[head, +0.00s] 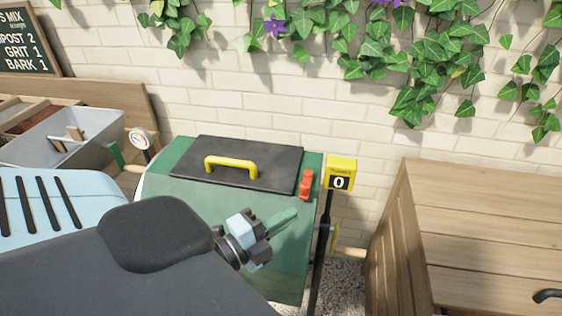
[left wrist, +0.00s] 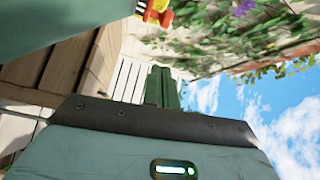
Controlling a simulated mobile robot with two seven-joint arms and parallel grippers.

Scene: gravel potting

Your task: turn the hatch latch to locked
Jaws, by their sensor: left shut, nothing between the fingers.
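The hatch is a black lid (head: 240,165) with a yellow handle (head: 231,165) on top of a green drum (head: 185,205). The latch is a small red-orange lever (head: 306,184) at the lid's right edge, its long side running roughly up and down in the picture. In the left wrist view the shut fingers (left wrist: 160,87) point up, and a red and yellow object (left wrist: 158,14) shows at the top edge. My right gripper is not in view.
A yellow counter (head: 341,173) reading 0 stands on a black post right of the latch. A wooden cabinet (head: 490,225) is at right. A grey bin (head: 75,135) and a dial gauge (head: 141,139) are at left. A brick wall (head: 290,90) with ivy is behind.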

